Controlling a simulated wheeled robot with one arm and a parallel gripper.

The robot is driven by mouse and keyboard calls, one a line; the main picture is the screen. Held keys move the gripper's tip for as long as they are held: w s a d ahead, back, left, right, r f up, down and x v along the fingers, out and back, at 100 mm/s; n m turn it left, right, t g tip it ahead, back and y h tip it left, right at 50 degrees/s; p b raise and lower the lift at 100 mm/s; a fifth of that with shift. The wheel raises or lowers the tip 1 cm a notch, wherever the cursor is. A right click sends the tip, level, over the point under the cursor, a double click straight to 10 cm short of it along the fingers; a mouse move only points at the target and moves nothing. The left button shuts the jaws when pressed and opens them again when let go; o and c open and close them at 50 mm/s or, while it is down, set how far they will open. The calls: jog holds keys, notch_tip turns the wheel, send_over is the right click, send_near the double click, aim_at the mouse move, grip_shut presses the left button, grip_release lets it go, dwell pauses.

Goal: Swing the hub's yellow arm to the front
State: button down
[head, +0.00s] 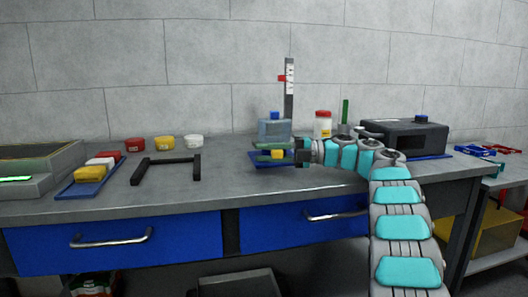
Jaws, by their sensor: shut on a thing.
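The hub (275,133) is a small stacked device with a translucent blue-grey body, a blue cap and green and blue layers below. My gripper (299,152) reaches in from the right, at the hub's right side, pointing left. It is shut on the yellow arm, just right of the yellow block; the contact itself is small and partly hidden by the dark fingers.
The scale (289,92) with a red marker rises behind the hub. A white jar with red lid (322,125) and a dark box (403,138) stand behind my arm. A black bracket (166,170) and a blue tray (83,188) lie left. Bench front before the hub is clear.

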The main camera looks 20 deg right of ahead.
dwell(0.3)
jog(key=c, duration=0.7)
grip_release()
jog(key=shift+v, duration=3.9)
